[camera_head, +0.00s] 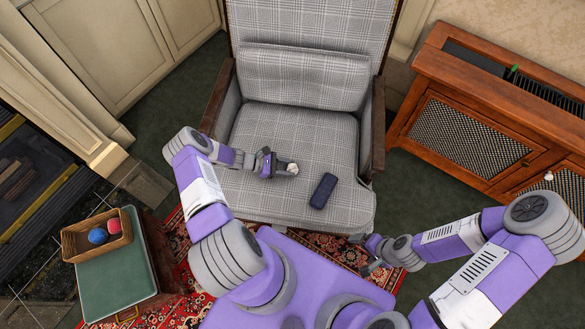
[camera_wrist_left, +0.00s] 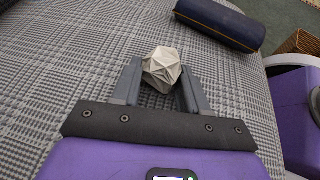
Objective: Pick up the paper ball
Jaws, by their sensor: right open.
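The paper ball (camera_head: 292,169) is a small crumpled, faceted off-white ball over the seat of the grey checked armchair (camera_head: 330,135). My left gripper (camera_head: 281,168) reaches over the seat from the left. In the left wrist view the paper ball (camera_wrist_left: 162,68) sits between the fingertips of my left gripper (camera_wrist_left: 162,82), with a finger against each side. I cannot tell whether the ball is clear of the cushion. My right gripper (camera_head: 362,255) is open and empty, low in front of the chair's right front corner.
A dark blue case (camera_head: 323,191) lies on the seat right of the ball; it also shows in the wrist view (camera_wrist_left: 220,24). Wooden armrests flank the seat. A wicker basket (camera_head: 77,251) with yarn balls stands on a green-topped stool (camera_head: 120,283). A wooden cabinet (camera_head: 480,120) stands right.

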